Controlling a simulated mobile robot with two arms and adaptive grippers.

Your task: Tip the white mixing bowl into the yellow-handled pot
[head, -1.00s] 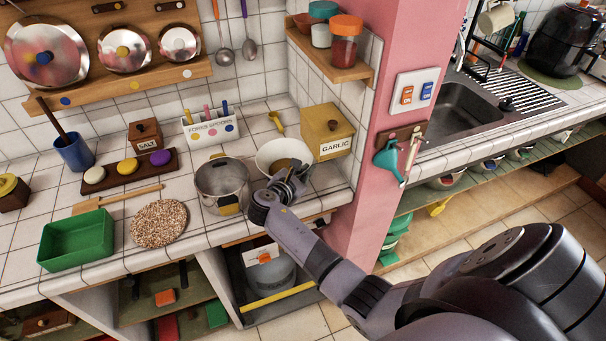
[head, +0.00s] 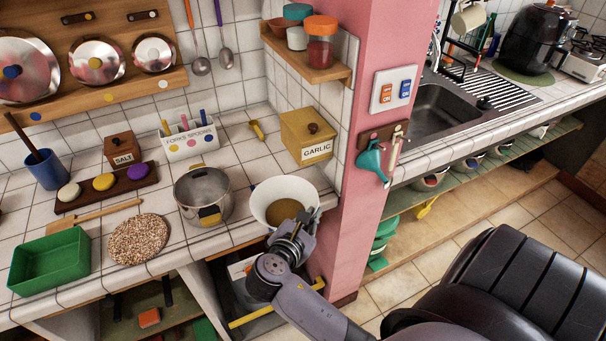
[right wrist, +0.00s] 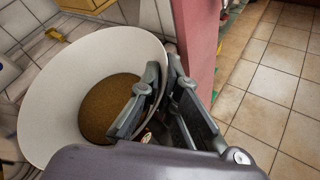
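The white mixing bowl (head: 262,200) is at the right end of the counter, close to its front edge, with brown contents in its bottom. My right gripper (head: 297,226) is shut on its near right rim. In the right wrist view one finger is inside the bowl (right wrist: 52,95) and one outside, with the rim between the fingers (right wrist: 162,72). I cannot tell the gap under the bowl. The steel pot (head: 190,207) with yellow handles stands open on the counter, just left of the bowl. My left gripper is not in view.
A garlic box (head: 295,130) stands behind the bowl and a pink pillar (head: 352,215) rises to its right. A cork-like round mat (head: 138,240) and a green tray (head: 50,262) lie left of the pot. A forks and spoons holder (head: 188,142) stands behind it.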

